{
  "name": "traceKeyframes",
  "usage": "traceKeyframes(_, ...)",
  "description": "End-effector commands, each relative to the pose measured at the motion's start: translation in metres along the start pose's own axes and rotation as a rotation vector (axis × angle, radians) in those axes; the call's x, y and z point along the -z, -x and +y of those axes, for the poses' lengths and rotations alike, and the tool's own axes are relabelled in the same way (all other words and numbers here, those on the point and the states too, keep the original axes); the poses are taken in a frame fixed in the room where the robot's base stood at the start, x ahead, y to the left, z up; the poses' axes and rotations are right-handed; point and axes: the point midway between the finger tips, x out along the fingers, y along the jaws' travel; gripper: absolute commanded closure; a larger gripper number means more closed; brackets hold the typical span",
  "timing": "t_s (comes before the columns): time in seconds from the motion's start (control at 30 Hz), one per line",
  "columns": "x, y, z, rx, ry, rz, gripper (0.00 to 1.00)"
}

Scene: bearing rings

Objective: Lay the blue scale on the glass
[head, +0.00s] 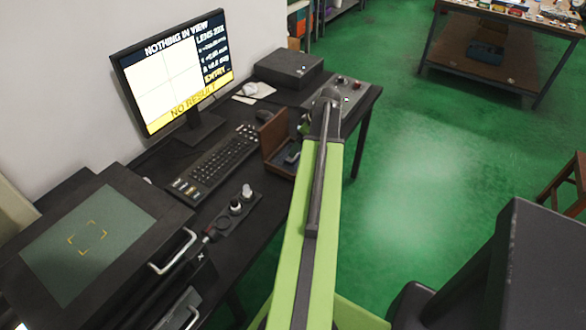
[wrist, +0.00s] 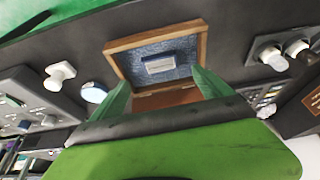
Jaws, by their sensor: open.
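An open wooden box (wrist: 203,43) with a blue-grey lining lies ahead of my gripper in the wrist view. A small pale rectangular piece with blue on it (wrist: 158,63) lies on the lining; I cannot tell surely that it is the blue scale. The box (head: 276,140) also shows in the head view, right of the keyboard. My gripper (wrist: 163,82) has its two green fingers apart, with nothing between them, pointing at the box. The glass (head: 68,258), grey-green with yellow corner marks, is bare at the left.
A monitor (head: 172,75) reads "NOTHING IN VIEW" and "NO RESULT". A keyboard (head: 214,163) and a knob panel (head: 236,208) lie between box and glass. A dark case (head: 288,68) stands at the back. The green floor at the right is mostly free.

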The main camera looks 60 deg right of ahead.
Motion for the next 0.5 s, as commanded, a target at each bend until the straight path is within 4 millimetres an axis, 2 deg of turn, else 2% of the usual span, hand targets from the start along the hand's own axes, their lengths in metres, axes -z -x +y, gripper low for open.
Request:
traceKeyframes(0.03, -0.004, -0.018, 0.001, 0.0, 0.0, 0.0, 0.11)
traceKeyframes(0.3, -0.001, -0.025, 0.001, -0.001, -0.002, 0.0, 0.11)
traceKeyframes(0.37, -0.002, -0.031, 0.001, -0.001, -0.002, 0.0, 0.11)
traceKeyframes(0.5, -0.005, -0.056, 0.0, -0.001, 0.0, 0.0, 0.11)
